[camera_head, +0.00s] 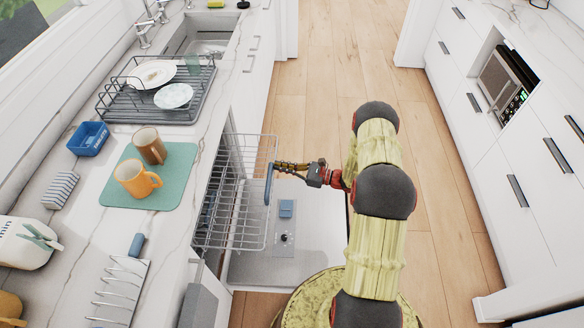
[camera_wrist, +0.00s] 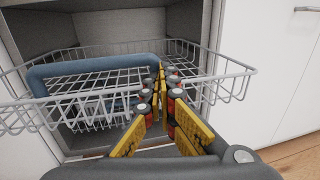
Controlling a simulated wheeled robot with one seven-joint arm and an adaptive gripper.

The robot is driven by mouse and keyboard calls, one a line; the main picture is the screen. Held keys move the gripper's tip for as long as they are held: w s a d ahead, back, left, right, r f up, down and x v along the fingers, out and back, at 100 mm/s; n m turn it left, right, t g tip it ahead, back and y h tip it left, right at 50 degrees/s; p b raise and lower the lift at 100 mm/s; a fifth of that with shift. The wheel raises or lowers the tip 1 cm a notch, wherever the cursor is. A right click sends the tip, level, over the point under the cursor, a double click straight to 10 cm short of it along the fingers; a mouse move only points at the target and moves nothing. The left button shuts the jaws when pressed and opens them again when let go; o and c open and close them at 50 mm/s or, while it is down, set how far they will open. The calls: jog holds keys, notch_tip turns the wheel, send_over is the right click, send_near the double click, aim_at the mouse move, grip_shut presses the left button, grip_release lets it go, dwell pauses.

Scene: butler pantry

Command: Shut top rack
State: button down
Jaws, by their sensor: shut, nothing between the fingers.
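The top rack (camera_head: 238,205) is a grey wire basket pulled partly out of the dishwasher under the left counter. It also shows in the wrist view (camera_wrist: 205,62), with the dark dishwasher cavity behind it. A blue-grey handle bar (camera_head: 269,184) runs along the rack's front and shows in the wrist view (camera_wrist: 90,68). My gripper (camera_head: 278,166) is at the front of the rack, its fingertips by the far end of the handle. In the wrist view my gripper (camera_wrist: 158,78) is shut and empty, just right of the handle's end. I cannot tell whether it touches the rack.
The open dishwasher door (camera_head: 260,268) lies low beneath the rack, with a detergent compartment (camera_head: 286,208) in it. White cabinets (camera_head: 480,130) line the right side. The wooden floor (camera_head: 330,60) between is clear. Mugs on a green mat (camera_head: 117,184) and a dish rack (camera_head: 120,112) stand on the counter.

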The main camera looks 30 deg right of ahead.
jog(key=s+a+x, duration=0.1)
jog(key=x, duration=0.8)
jog(key=s+a+b+x, duration=0.1)
jog(key=x, duration=0.7)
jog(key=s+a+b+x, duration=0.1)
jog(key=x, duration=0.8)
jog(key=shift+s+a+f, duration=0.1)
jog(key=shift+s+a, duration=0.05)
jog(key=shift+a, duration=0.45)
jog(key=shift+w+a, duration=0.4)
jog(key=shift+a, duration=0.1)
jog(key=shift+s+d, duration=0.3)
jog(key=shift+d, duration=0.05)
jog(key=p+v, duration=0.2)
jog(key=v, duration=1.1)
jog(key=shift+d, duration=0.2)
